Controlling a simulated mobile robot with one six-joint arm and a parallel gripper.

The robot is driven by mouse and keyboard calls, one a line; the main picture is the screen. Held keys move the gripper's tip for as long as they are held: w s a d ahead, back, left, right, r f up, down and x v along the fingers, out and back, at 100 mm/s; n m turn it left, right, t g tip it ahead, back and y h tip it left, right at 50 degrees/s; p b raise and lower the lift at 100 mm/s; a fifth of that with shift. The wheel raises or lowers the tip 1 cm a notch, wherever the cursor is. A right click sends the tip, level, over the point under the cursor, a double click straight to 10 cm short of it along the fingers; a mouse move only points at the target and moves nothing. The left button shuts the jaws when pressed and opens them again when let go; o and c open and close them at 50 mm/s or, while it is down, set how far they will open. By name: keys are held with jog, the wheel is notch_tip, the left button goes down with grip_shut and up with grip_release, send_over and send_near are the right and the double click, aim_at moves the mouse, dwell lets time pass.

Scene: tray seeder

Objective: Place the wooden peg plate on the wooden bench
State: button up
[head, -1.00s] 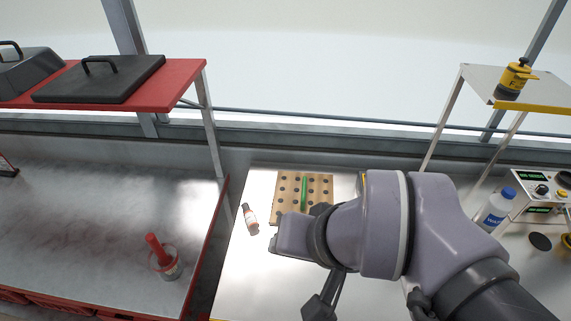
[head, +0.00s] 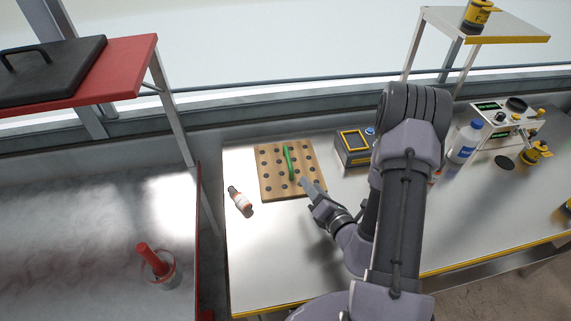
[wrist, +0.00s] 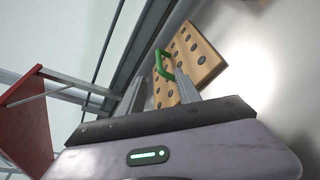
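The wooden peg plate (head: 272,182) lies flat on a bright metal-topped bench (head: 262,255). It is light brown, with rows of dark holes and a green handle (head: 289,162) standing on it. My gripper (head: 310,188) is at the plate's right side, near its front right corner. In the wrist view the two grey fingers of my gripper (wrist: 158,82) are apart, with nothing between them. The plate (wrist: 203,54) and handle (wrist: 163,65) show just beyond the fingertips. I see no wooden bench in these frames.
A small bottle (head: 241,200) lies left of the plate. A black and yellow box (head: 353,147) stands to its right, then a blue-capped bottle (head: 465,143) and an instrument (head: 508,120). A marble-topped bench (head: 80,230) with a red-handled pot (head: 158,270) is at left.

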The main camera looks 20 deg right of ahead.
aim_at(288, 156)
jog(key=b+x, duration=0.1)
jog(key=x, duration=0.7)
jog(key=b+x, duration=0.2)
jog(key=x, duration=0.6)
jog(key=shift+w+a+f+b, duration=0.2)
jog(key=shift+w+a+b, duration=0.05)
jog(key=shift+w+b, duration=0.1)
jog(key=shift+r, duration=0.1)
grip_shut()
